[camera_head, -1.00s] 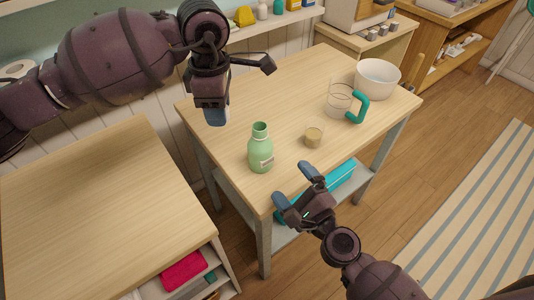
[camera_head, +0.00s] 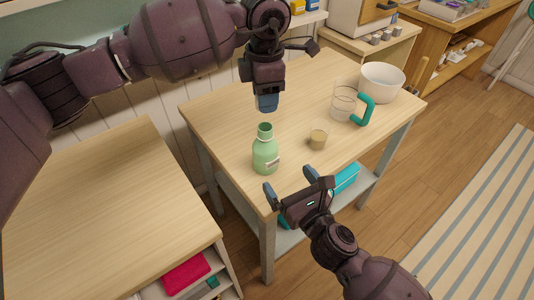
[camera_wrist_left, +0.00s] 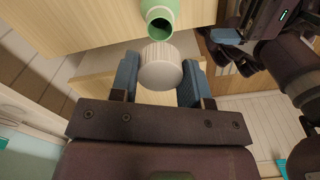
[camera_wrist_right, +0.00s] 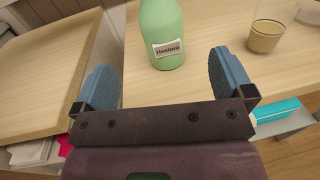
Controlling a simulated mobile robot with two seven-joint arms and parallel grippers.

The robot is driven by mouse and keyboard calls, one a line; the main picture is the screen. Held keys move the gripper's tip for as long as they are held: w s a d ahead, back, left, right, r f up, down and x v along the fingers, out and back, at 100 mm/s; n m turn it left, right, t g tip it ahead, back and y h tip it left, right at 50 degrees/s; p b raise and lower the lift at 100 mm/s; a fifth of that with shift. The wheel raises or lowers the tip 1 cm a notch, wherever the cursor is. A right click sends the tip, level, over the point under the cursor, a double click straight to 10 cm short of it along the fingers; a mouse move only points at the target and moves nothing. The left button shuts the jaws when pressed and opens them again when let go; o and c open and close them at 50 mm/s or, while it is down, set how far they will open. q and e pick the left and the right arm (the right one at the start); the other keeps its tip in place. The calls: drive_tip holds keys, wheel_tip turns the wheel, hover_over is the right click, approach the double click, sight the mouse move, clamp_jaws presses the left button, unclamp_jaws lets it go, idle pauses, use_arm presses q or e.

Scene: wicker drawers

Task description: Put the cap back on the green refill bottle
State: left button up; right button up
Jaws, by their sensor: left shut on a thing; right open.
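The green refill bottle (camera_head: 265,155) stands upright and uncapped near the table's front left edge. Its open mouth shows in the left wrist view (camera_wrist_left: 159,22), and its label faces the right wrist camera (camera_wrist_right: 165,45). My left gripper (camera_head: 267,103) is above and slightly behind the bottle, pointing down. In the left wrist view it is shut on a white ribbed cap (camera_wrist_left: 160,68), which looks close to the bottle mouth but apart from it.
A small beaker with tan contents (camera_head: 318,139) stands right of the bottle. Behind it are a clear jug with a teal handle (camera_head: 345,104) and a white bowl (camera_head: 382,80). A teal box (camera_head: 346,179) lies on the lower shelf. The table's back left is clear.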

sight(265, 147)
drive_tip(key=shift+w, duration=0.1)
drive_tip(key=x, duration=1.1)
drive_tip(key=shift+w+a, duration=0.2)
drive_tip(key=shift+w, duration=0.15)
drive_tip(key=shift+c, duration=0.3)
drive_tip(key=c, duration=1.3)
use_arm(q)
drive_tip(key=shift+f, duration=2.5)
drive_tip(key=shift+f, duration=0.9)
drive_tip(key=shift+f, duration=0.6)
